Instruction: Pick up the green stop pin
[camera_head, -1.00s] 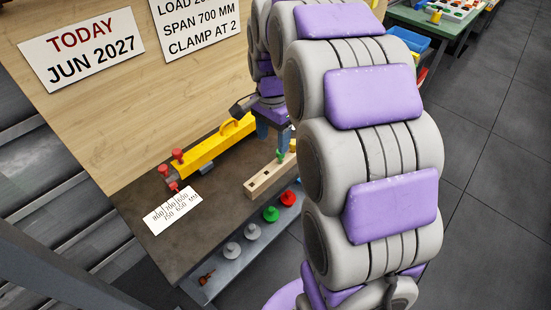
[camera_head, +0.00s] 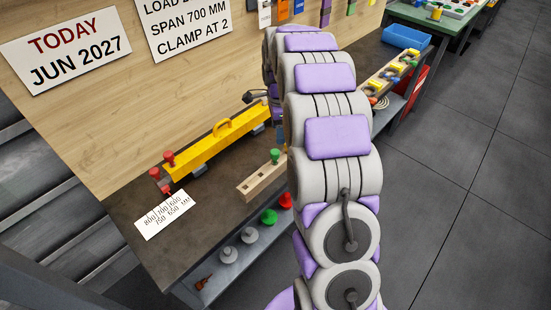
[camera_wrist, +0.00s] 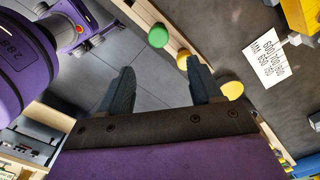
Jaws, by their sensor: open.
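The green stop pin (camera_head: 274,156) stands upright in the wooden block (camera_head: 258,186) on the dark bench top, at its far end in the head view. In the wrist view a round green head (camera_wrist: 158,37), which looks like this pin from above, lies ahead of my fingertips. Two yellow round heads (camera_wrist: 183,60) (camera_wrist: 232,90) are in line with it. My gripper (camera_wrist: 162,82) is open, with nothing between its fingers and the green head beyond them. My arm mostly hides the gripper in the head view.
A yellow beam with a handle (camera_head: 215,142) and red-knobbed clamps (camera_head: 160,172) lies behind the block. A scale label (camera_head: 165,214) is on the bench. Green (camera_head: 269,216), red (camera_head: 286,200) and grey knobs sit on the lower shelf. Floor to the right is clear.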

